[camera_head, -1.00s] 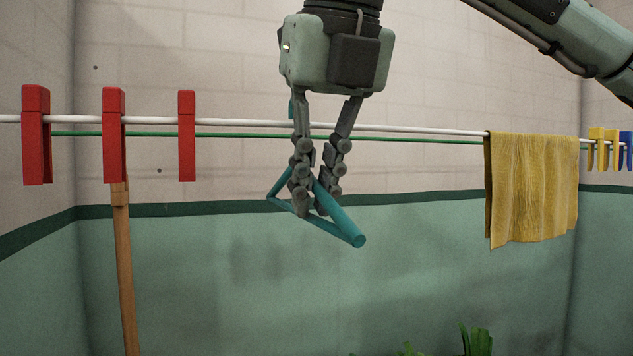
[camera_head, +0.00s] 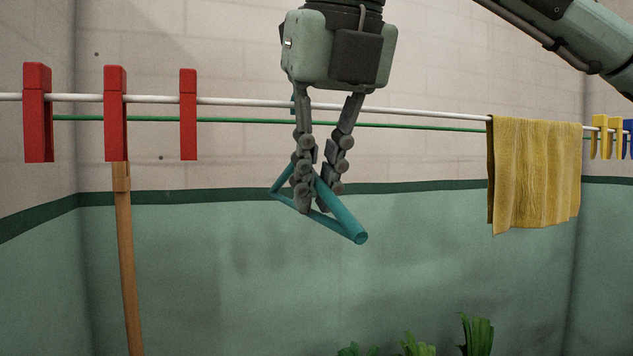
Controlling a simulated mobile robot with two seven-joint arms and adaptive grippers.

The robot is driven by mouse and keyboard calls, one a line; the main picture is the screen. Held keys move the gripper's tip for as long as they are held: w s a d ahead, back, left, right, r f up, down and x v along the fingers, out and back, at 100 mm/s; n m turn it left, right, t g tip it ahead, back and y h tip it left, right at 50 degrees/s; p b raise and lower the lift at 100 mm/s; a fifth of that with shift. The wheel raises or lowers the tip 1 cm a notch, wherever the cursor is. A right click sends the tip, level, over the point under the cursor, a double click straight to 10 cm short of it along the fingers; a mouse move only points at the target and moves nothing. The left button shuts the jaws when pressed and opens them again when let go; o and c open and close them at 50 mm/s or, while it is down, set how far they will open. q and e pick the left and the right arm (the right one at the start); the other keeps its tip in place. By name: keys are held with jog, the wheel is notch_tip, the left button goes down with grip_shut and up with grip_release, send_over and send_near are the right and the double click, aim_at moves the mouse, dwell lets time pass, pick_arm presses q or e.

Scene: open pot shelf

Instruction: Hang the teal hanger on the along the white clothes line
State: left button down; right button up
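The teal hanger (camera_head: 341,211) hangs below the white clothes line (camera_head: 240,102) near the picture's middle, with its bar pointing toward me at the lower right. A small teal part, likely its hook, shows behind a finger at the height of the line; whether it is over the line is hidden. My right gripper (camera_head: 317,198) points down in front of the line. Its fingers stand apart around the hanger's upper part and overlap it in the picture; contact cannot be told. My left gripper is out of view.
Red pegs (camera_head: 115,110) sit on the white line at left. A yellow cloth (camera_head: 535,175) hangs at right, with yellow pegs (camera_head: 599,138) beyond. A green line (camera_head: 240,121) runs behind. A wooden pole (camera_head: 126,260) stands at left. The line between pegs and cloth is otherwise free.

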jog(key=o, duration=0.5)
jog(key=shift+r, duration=0.1)
jog(key=v, duration=1.2)
